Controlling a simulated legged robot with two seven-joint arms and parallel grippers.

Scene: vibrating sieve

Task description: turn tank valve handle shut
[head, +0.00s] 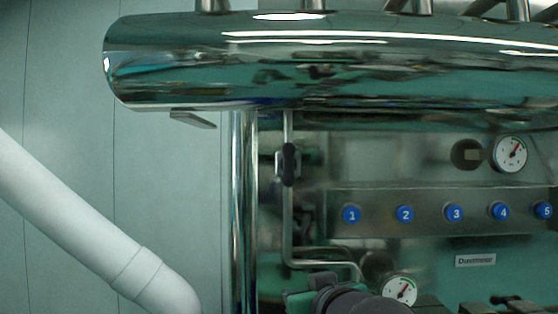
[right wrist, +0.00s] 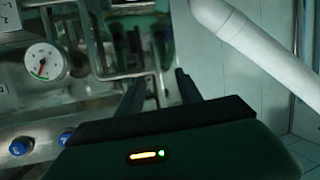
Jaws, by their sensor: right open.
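A small dark handle (head: 289,164) sits on a thin upright metal pipe below the big shiny tank (head: 300,75) in the head view. It lies roughly in line with the pipe, but its exact turn is hard to tell. A flat metal lever (head: 192,119) also sticks out under the tank's left end. My right gripper (right wrist: 158,86) shows in the right wrist view with two dark fingers apart and nothing clearly between them. Dark parts at the bottom middle of the head view seem to be my right arm, below the handle. My left gripper is not in view.
A panel with several blue numbered buttons (head: 405,214) and gauges (head: 510,154) stands at the right. A thick shiny post (head: 243,215) is left of the thin pipe. A thick white tube (head: 75,220) slants across the lower left; the wall behind is bare.

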